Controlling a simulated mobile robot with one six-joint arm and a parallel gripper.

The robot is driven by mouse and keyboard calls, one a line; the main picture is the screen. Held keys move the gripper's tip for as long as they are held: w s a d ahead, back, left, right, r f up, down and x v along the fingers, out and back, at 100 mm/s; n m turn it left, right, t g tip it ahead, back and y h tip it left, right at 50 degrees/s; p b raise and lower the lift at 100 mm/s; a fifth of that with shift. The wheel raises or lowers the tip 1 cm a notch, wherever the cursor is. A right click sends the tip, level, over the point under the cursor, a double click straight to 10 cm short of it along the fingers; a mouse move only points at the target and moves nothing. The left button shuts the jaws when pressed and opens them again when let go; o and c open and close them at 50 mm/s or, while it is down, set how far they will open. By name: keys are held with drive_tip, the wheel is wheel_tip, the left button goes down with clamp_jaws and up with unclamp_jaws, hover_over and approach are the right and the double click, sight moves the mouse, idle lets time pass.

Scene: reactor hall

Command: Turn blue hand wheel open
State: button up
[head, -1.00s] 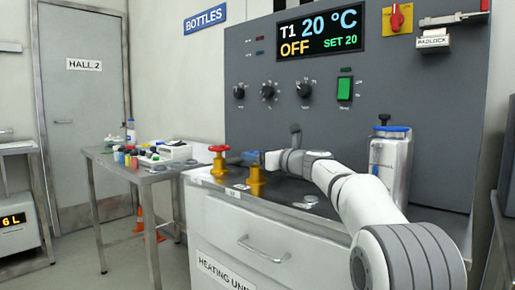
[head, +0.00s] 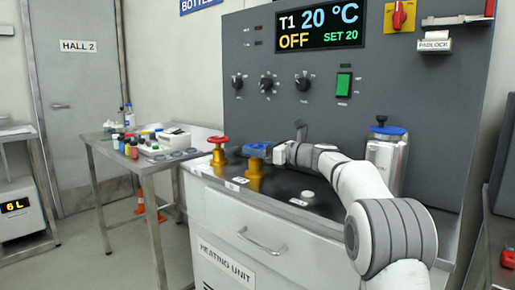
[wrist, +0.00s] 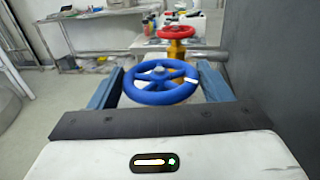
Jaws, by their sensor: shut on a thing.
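The blue hand wheel (head: 257,149) sits on a yellow valve body (head: 255,170) on top of the heating unit. In the wrist view the wheel (wrist: 160,84) lies flat between the two fingers, with spokes, a pale hub and a white mark on its right rim. My gripper (head: 270,151) reaches it from the right in the head view and is shut on it. In the wrist view the fingers of my gripper (wrist: 161,88) flank the wheel's left and right sides. The exact contact points are partly hidden by the rim.
A red hand wheel (head: 218,140) on another yellow valve stands just left, beyond the blue one in the wrist view. The grey control panel (head: 300,125) rises behind. A metal flask (head: 386,160) with a blue lid stands right. A side table (head: 135,158) holds bottles.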

sight(260, 146)
drive_tip(key=o, duration=1)
wheel_tip(260, 146, up, 10)
drive_tip(key=p, duration=0.5)
drive_tip(key=shift+w, duration=0.1)
